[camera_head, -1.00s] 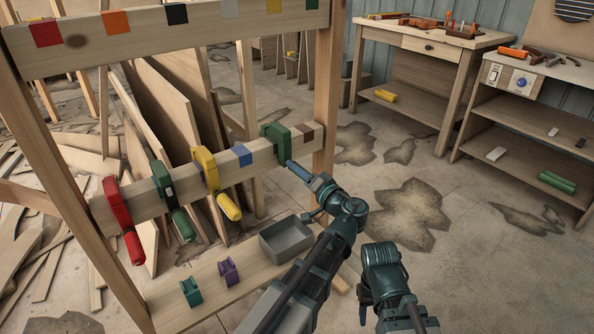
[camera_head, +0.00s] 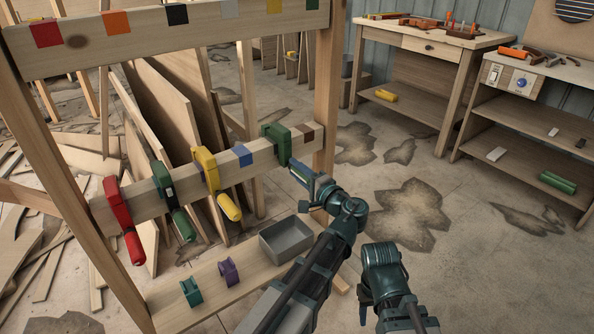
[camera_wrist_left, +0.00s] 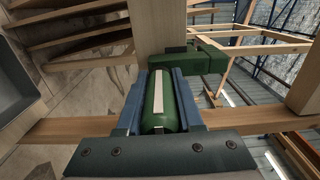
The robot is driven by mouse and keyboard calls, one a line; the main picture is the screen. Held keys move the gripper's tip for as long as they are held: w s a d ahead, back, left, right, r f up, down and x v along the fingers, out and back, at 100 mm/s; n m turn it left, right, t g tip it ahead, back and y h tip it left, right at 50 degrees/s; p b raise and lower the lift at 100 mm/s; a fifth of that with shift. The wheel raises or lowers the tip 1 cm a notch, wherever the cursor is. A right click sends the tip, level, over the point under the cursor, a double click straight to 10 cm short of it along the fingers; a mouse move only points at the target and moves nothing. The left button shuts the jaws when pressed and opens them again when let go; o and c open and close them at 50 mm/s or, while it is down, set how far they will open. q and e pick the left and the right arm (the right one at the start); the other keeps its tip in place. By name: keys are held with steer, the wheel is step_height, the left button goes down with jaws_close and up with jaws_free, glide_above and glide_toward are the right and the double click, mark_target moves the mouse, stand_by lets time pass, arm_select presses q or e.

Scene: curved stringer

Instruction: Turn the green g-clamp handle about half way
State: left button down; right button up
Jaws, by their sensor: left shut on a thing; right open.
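The green g-clamp (camera_head: 276,142) sits at the right part of the horizontal wooden beam, between a blue patch and brown patches. My left gripper (camera_head: 303,176) is shut on its green handle, which hangs toward me below the beam. In the left wrist view the green handle (camera_wrist_left: 162,105), with a pale stripe along it facing the camera, lies between the two blue fingers. The clamp's green body (camera_wrist_left: 205,57) shows beyond it. My right gripper (camera_head: 366,301) is open and empty at the bottom, away from the rack.
Red (camera_head: 115,202), another green (camera_head: 163,184) and yellow (camera_head: 206,168) clamps hang further left on the beam (camera_head: 137,192). A grey bin (camera_head: 286,239) and small teal (camera_head: 191,292) and purple (camera_head: 228,271) pieces rest on the lower plank. A wooden post (camera_head: 326,100) stands right of the clamp.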

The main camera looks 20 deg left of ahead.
stand_by(0.4)
arm_select(q)
steer(key=c, duration=0.5)
jaws_free()
steer(key=shift+c, duration=0.2)
